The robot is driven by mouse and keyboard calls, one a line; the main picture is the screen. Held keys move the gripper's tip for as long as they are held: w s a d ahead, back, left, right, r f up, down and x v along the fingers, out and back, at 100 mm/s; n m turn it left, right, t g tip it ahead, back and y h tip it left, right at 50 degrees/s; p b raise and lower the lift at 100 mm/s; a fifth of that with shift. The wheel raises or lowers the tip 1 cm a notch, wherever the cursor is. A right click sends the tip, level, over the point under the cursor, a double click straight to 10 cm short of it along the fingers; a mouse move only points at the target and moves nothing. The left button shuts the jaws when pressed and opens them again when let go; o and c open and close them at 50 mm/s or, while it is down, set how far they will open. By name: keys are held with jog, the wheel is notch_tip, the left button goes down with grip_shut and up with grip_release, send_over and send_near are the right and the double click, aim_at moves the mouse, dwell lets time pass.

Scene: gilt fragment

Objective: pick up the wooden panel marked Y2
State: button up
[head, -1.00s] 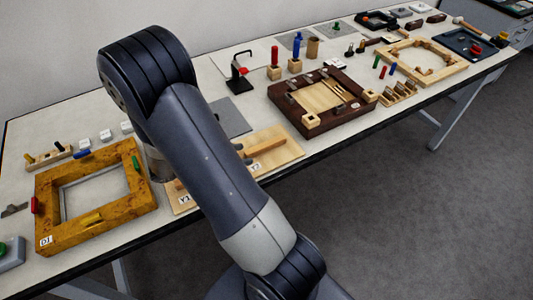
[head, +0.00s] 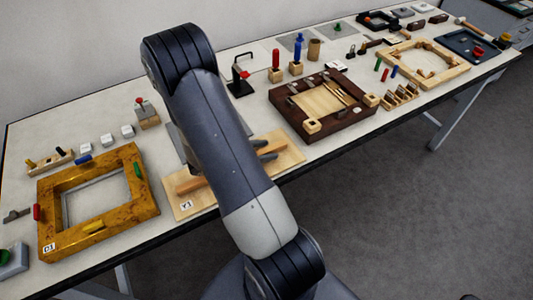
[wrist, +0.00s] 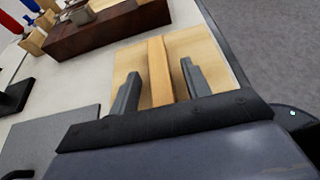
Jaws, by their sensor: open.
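A pale wooden panel (head: 290,160) lies on the bench with a raised wooden bar (head: 188,187) across it. My arm covers its middle. A small white label at its left end is too small to read surely and looks like Y1; another label seen earlier is now hidden. My gripper (head: 267,150) is low over the panel's right part, mostly behind my arm. In the wrist view the gripper (wrist: 160,82) is open, with one finger on each side of the bar (wrist: 159,70) and gaps between. The panel (wrist: 205,48) shows beneath the fingers.
A yellow wooden frame (head: 48,219) lies left of the panel. A dark brown frame (head: 350,117) stands close on the right. A grey plate (head: 182,141) lies behind. The bench's front edge is close to the panel.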

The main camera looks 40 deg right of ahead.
jog(key=shift+c, duration=0.5)
grip_shut()
jog(key=shift+r, duration=0.1)
